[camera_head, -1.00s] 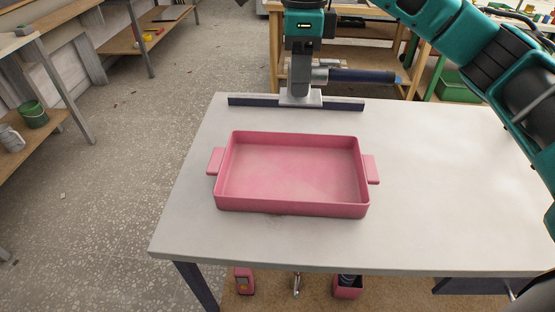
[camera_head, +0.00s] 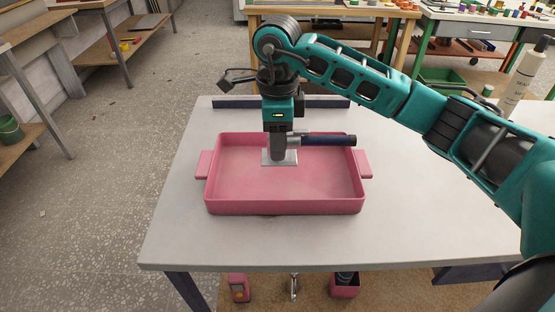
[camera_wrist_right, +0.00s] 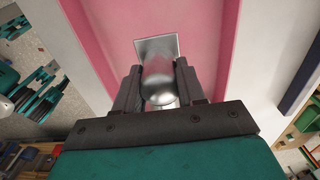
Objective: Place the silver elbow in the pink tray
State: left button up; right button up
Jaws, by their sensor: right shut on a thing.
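The pink tray (camera_head: 285,207) lies on the white table, with a handle at each end. My right gripper (camera_head: 280,150) is over the far middle part of the tray. It is shut on the silver elbow (camera_head: 286,158), whose flat square plate points down inside the tray's outline. In the right wrist view, the elbow's rounded metal body (camera_wrist_right: 160,80) sits between the fingers, with pink behind the plate. I cannot tell whether the plate touches the tray floor. A dark blue cylinder (camera_head: 330,140) sticks out to the right beside the gripper; how it joins is unclear. My left gripper is not in view.
The white table (camera_head: 420,225) is clear around the tray. A dark blue strip (camera_head: 235,103) runs along its far edge. A pale bottle (camera_head: 525,75) stands at the far right. Small pink items (camera_head: 345,287) are on a lower shelf.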

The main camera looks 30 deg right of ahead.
jog(key=shift+f, duration=2.6)
jog(key=shift+f+b, duration=0.2)
jog(key=shift+b, duration=0.1)
jog(key=o, duration=1.2)
jog(key=shift+c, duration=0.2)
jog(key=shift+r, duration=0.1)
jog(key=shift+r, duration=0.15)
notch_tip(320, 180, up, 12)
jog(key=shift+f+p, duration=0.1)
jog(key=shift+p, duration=0.25)
